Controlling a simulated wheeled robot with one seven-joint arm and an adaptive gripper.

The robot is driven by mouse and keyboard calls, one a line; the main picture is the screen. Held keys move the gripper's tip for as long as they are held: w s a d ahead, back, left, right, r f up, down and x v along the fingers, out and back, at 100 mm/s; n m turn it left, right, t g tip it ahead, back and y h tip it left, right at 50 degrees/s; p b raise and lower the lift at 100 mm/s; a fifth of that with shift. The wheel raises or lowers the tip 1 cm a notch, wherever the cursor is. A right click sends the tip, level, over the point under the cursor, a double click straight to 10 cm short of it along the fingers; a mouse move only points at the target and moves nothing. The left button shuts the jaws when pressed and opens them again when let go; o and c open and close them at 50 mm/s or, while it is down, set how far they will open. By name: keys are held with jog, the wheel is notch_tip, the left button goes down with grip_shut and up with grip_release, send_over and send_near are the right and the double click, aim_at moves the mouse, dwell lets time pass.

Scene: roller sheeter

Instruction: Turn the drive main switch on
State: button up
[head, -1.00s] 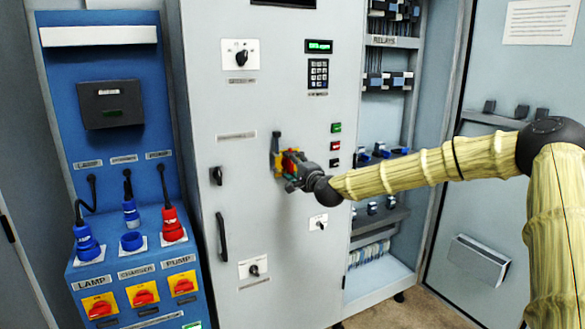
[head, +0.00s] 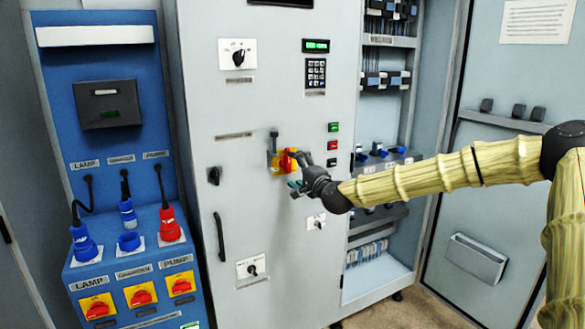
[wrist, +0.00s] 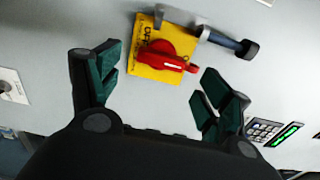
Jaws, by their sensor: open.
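The main switch is a red rotary handle (head: 287,162) on a yellow plate (head: 272,160), on the grey cabinet door. In the wrist view the red handle (wrist: 165,60) lies across the yellow plate (wrist: 150,72), and the letters OFF show beside it. A grey lever with a dark end (head: 273,136) sticks out at the plate's upper edge; it also shows in the wrist view (wrist: 228,42). My gripper (head: 298,172) is open, just in front and to the right of the switch. In the wrist view its fingers stand apart either side of the handle, with nothing between them.
The door also carries a selector switch (head: 238,55), a keypad (head: 316,72), green and red buttons (head: 333,143), a long handle (head: 219,237) and a lower selector (head: 252,268). A blue panel with plugs (head: 130,270) stands left. An open relay bay (head: 380,225) is right.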

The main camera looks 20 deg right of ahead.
jog(key=s, duration=0.7)
jog(key=shift+s, duration=0.2)
jog(key=shift+d, duration=0.1)
jog(key=shift+f, duration=0.1)
dwell(0.4)
jog(key=s+a+f+n+g+y+p, duration=0.1)
jog(key=s+a+f+n+g, duration=0.35)
jog(key=f, duration=0.75)
jog(key=s+a+f+n+g, duration=0.1)
jog(key=s+a+f+g, duration=0.1)
jog(key=s+a+f, duration=0.65)
jog(key=s+a+f+n+g+y+p, duration=0.1)
jog(key=s+a+f+n+g, duration=0.3)
jog(key=f, duration=1)
jog(key=s+f+n+g+h, duration=0.1)
jog(key=s+f+n+g, duration=0.1)
jog(key=s+f, duration=0.4)
jog(key=s+a+f+n+g, duration=0.1)
jog(key=s+f+n+g, duration=0.2)
jog(key=s, duration=1.4)
jog(key=s+a+f+n+g+h+p, duration=0.1)
jog(key=s+f+n+g, duration=0.1)
jog(key=s+f, duration=0.7)
jog(key=s+n, duration=0.1)
jog(key=s, duration=0.2)
jog(key=shift+a+f+h, duration=0.25)
jog(key=shift+f+h, duration=0.05)
jog(key=shift+f, duration=0.1)
